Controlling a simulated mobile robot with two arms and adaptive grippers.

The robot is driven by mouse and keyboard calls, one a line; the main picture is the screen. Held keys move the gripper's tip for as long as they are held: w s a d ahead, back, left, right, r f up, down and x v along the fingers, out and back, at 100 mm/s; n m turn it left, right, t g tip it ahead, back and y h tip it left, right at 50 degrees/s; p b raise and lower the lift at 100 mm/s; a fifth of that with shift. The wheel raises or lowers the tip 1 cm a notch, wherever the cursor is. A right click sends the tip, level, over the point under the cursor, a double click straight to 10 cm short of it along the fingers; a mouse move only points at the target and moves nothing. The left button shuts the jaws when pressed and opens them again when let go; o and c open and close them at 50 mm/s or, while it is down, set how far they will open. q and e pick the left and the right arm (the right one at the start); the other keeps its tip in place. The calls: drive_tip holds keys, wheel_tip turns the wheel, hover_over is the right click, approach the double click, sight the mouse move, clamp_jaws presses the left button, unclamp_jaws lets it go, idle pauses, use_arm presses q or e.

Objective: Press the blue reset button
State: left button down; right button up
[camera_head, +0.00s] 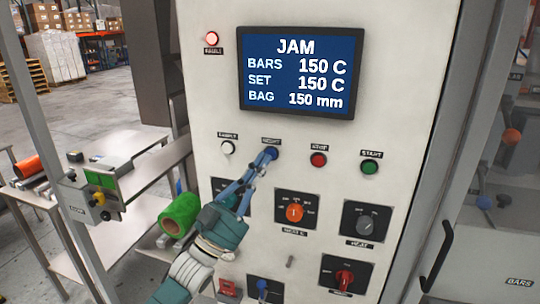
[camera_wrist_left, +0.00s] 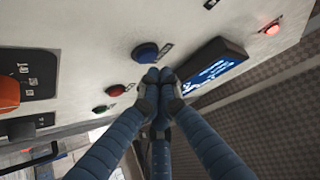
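The blue reset button (camera_head: 271,153) sits on the white control panel, between a white button and a red button. It also shows in the left wrist view (camera_wrist_left: 145,53), just above and left of my fingertips. My left gripper (camera_head: 266,159) reaches up from below with its blue fingertips at the button in the head view. In the left wrist view the fingertips (camera_wrist_left: 159,75) are together with nothing between them. I cannot tell whether they touch the button. My right gripper is not in view.
The screen (camera_head: 301,72) above reads JAM, and a red lamp (camera_head: 211,38) is lit. The red button (camera_head: 319,159) and green button (camera_head: 370,167) are to the right. An orange selector (camera_head: 295,212) and other knobs are below. A green roll (camera_head: 180,215) is left of my arm.

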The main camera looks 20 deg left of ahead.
use_arm(q)
drive_tip(key=shift+w, duration=0.15)
drive_tip(key=shift+w, duration=0.3)
drive_tip(key=shift+w+b, duration=0.35)
drive_tip(key=shift+b, duration=0.05)
idle(0.6)
drive_tip(key=shift+s, duration=0.2)
drive_tip(key=shift+s+p, duration=0.3)
drive_tip(key=shift+s, duration=0.35)
drive_tip(key=s+p, duration=0.1)
drive_tip(key=s, duration=0.4)
idle(0.4)
